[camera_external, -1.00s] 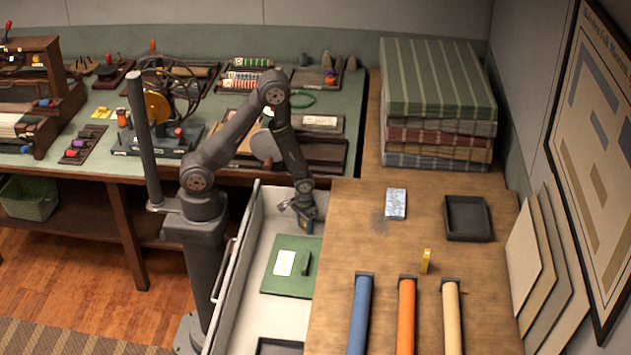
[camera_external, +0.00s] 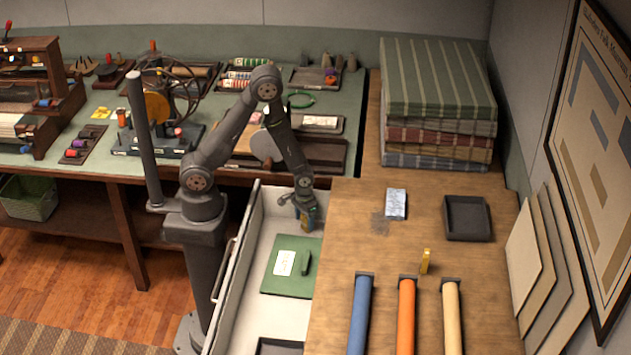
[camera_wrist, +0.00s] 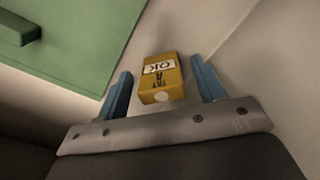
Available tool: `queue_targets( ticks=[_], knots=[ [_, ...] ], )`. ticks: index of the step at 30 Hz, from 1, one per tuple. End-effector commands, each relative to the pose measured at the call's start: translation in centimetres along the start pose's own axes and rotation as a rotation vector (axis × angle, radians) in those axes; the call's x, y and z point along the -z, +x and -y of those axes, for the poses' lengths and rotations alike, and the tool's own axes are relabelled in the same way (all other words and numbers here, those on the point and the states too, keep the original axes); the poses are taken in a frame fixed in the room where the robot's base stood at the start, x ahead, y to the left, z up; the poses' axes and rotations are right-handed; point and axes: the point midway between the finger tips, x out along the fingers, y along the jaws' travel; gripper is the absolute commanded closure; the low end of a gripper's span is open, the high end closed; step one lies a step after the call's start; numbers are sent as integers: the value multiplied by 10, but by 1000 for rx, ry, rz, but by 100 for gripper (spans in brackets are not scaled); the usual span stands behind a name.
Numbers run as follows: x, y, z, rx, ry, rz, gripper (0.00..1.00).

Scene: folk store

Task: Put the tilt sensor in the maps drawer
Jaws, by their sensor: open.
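A yellow tilt sensor (camera_wrist: 162,80) with a white "OK" label and dark lettering sits between the two blue fingers of my gripper (camera_wrist: 163,88) in the wrist view. The fingers are open, with a gap on each side of the sensor. In the external view my gripper (camera_external: 305,222) is low inside the open pale drawer (camera_external: 250,290), near its far right corner; the sensor there is mostly hidden by the gripper. A green panel (camera_external: 275,278) with a white label and dark green handle lies in the drawer; it also shows in the wrist view (camera_wrist: 85,45).
The wooden counter (camera_external: 400,335) borders the drawer on the right. A dark tray (camera_external: 280,347) lies at the drawer's near end.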

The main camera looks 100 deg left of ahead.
Motion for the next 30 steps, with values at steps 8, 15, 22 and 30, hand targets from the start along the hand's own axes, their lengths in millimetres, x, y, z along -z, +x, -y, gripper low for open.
queue_targets(
  ticks=[8,15,22,30],
  knots=[
    [1,-46,-1,-3,0,-5,37],
    [1,-79,0,-2,0,-4,37],
    [0,-92,0,0,0,-1,37],
    [0,-94,0,0,0,0,37]
  ],
)
